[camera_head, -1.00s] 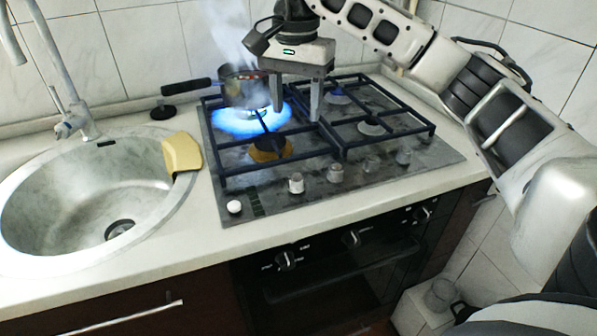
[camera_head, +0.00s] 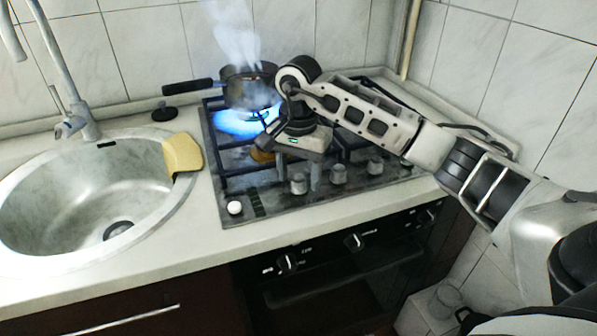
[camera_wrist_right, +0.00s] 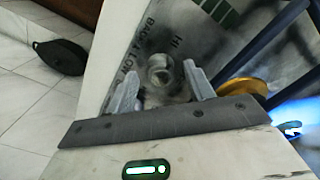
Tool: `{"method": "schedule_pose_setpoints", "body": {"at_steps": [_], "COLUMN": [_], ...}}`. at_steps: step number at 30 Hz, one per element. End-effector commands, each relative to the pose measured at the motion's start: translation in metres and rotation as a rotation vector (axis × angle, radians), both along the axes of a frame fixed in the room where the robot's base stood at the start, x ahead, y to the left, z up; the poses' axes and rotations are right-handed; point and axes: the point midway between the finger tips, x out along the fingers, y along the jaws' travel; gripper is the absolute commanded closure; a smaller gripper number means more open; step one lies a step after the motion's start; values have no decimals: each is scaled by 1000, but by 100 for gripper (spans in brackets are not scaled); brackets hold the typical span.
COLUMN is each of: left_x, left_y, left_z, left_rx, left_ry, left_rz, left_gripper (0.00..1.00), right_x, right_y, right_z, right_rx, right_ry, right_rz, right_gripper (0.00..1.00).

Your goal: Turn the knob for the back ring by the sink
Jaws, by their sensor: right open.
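A row of grey knobs lines the front of the hob. The leftmost grey knob (camera_head: 298,185) shows between the fingertips of my right gripper (camera_head: 298,178), which is open and points down. In the right wrist view, this round knob (camera_wrist_right: 160,73) lies between the two separated fingers (camera_wrist_right: 160,90), with inverted lettering beside it that I read only in part. I cannot tell whether the fingers touch it. The back ring by the sink (camera_head: 240,122) burns with a blue flame under a steaming pot (camera_head: 248,90). My left gripper is not in view.
More knobs (camera_head: 338,174) stand close to the right, and a white button (camera_head: 235,207) is at the hob's front left. Black pan supports (camera_head: 225,168) rise behind the knobs. The pot's handle (camera_head: 187,87) points left. The sink (camera_head: 60,205) has a yellow sponge (camera_head: 182,154) on its rim.

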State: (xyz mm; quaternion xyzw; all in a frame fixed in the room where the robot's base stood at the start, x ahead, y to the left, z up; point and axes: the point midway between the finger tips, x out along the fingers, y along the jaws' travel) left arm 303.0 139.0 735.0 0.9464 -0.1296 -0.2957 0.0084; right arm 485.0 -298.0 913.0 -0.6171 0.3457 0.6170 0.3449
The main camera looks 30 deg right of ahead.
Motion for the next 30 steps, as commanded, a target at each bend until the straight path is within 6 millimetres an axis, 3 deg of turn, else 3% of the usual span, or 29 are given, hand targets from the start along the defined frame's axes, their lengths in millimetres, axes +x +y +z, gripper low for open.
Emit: {"method": "schedule_pose_setpoints", "body": {"at_steps": [8, 12, 13, 23, 30], "left_x": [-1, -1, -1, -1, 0], "left_y": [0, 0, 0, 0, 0], "left_z": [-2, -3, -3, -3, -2], "left_rx": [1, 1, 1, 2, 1], "left_ry": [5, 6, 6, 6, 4], "left_rz": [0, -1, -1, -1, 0], "left_gripper": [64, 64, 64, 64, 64], "right_x": [0, 0, 0, 0, 1], "right_y": [0, 0, 0, 0, 0], "right_z": [-1, -1, -1, -1, 0], "right_rx": [1, 1, 1, 1, 0], "right_ry": [-1, -1, 0, 0, -1], "right_rz": [0, 0, 0, -30, -155], "right_gripper": [47, 86, 92, 92, 92]}}
